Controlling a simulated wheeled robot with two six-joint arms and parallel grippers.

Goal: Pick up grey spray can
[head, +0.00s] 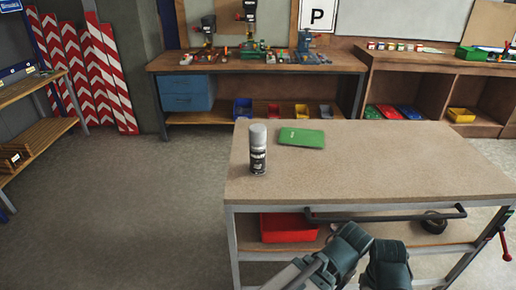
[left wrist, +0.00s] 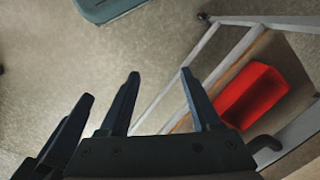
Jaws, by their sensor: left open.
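The grey spray can (head: 258,150) stands upright near the left end of the workbench top (head: 375,165), with a grey cap and a dark label. My left gripper (left wrist: 155,85) is open and empty in the left wrist view, with its dark fingers spread above the floor beside the bench frame. The can does not show in that view. In the head view, parts of my arms show at the bottom, low in front of the bench and apart from the can. My right gripper is not in view.
A green flat box (head: 302,138) lies right of the can. The bench has a dark front bar (head: 385,217) and a red bin (head: 288,228) on its lower shelf, also seen in the left wrist view (left wrist: 252,95). The bench top's right side is clear.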

